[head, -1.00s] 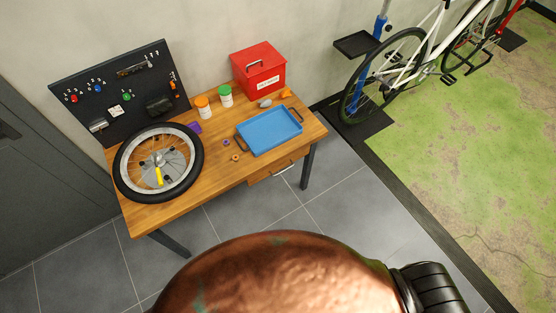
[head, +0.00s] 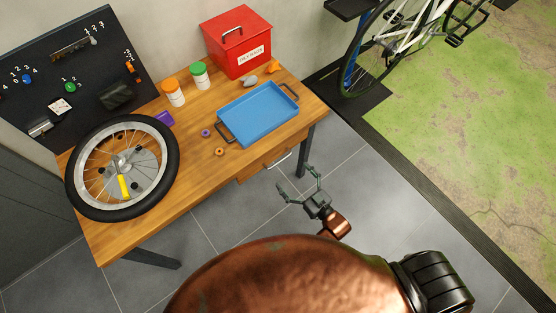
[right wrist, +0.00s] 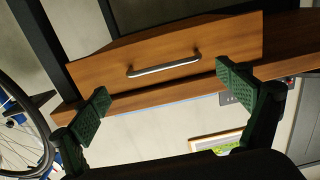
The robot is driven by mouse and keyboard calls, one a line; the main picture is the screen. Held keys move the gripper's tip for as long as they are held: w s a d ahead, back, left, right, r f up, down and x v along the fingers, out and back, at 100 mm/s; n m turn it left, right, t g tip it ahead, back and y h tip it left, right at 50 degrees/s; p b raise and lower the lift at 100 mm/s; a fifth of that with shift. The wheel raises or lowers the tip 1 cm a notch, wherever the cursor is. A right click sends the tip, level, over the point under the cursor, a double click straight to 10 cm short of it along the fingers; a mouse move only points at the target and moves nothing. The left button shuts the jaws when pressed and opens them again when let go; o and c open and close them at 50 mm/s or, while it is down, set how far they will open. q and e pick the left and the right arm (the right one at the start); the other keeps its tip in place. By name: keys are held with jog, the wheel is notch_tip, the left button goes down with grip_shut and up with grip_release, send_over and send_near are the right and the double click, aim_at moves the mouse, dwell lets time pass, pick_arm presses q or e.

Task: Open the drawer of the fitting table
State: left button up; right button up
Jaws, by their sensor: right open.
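The fitting table (head: 190,205) is wooden with dark legs. Its drawer (head: 262,165) sits under the front edge at the right and looks shut. A metal bar handle (head: 280,160) is on its front. In the right wrist view the drawer front (right wrist: 220,45) and its handle (right wrist: 164,65) show whole. My right gripper (head: 300,180) is open and empty in front of the drawer, apart from the handle. In the right wrist view its two green fingers (right wrist: 164,92) stand wide apart, on either side of the handle. My left gripper is not in view.
On the table are a blue tray (head: 258,114), a wheel (head: 150,190), two jars (head: 199,75), a red box (head: 238,42) and small rings. A dark pegboard (head: 75,75) stands behind. Grey floor (head: 350,200) is clear in front; a bicycle (head: 410,30) stands back right.

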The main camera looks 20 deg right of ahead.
aim_at(280, 161)
jog(key=shift+o, duration=0.3)
jog(key=b+x, duration=0.1)
jog(key=x, duration=0.6)
jog(key=shift+r, duration=0.35)
jog(key=shift+w+a+b, duration=0.2)
jog(key=shift+w+b, duration=0.1)
jog(key=shift+w, duration=0.1)
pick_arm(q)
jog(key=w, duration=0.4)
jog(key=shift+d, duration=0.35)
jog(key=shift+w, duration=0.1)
pick_arm(e)
jog(key=c, duration=1.4)
